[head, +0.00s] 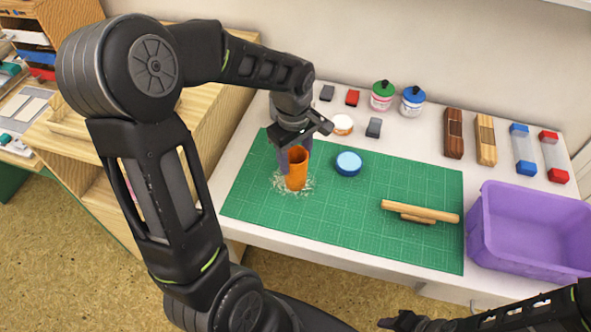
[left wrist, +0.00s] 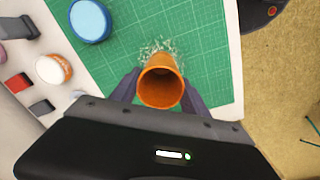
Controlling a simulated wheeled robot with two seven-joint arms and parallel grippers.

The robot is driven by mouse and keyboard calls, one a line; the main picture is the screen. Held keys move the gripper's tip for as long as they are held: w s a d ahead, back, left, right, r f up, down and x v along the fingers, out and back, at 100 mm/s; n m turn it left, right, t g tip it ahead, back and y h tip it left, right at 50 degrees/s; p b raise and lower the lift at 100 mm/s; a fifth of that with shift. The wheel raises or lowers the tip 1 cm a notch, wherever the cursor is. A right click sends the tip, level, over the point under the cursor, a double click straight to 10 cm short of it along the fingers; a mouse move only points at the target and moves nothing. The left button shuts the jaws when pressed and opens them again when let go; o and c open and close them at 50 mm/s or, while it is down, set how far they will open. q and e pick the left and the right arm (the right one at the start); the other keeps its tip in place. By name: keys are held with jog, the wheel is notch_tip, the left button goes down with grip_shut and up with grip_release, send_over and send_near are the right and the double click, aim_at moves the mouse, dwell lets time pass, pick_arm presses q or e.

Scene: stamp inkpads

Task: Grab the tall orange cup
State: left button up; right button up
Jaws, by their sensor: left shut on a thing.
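The tall orange cup (head: 296,170) stands upright at the left side of the green cutting mat (head: 405,185). My left gripper (head: 294,160) reaches down over the cup, with one finger on each side, and is shut on it. In the left wrist view the cup (left wrist: 160,88) sits between the two fingers, its open mouth facing the camera. I cannot tell whether its base still touches the mat. Pale scraps (head: 278,183) lie on the mat around it. My right arm shows at the lower right, but its fingertips cannot be made out clearly.
A blue round lid (head: 348,163) lies just right of the cup. Wooden rods (head: 420,211) lie on the mat. A purple bin (head: 530,235) stands at the right. Paint jars (head: 383,95), inkpads and stamps line the back of the table. The mat's front middle is clear.

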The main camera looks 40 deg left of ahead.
pick_arm(q)
grip_shut()
notch_tip(320, 180, up, 10)
dwell(0.4)
dwell(0.5)
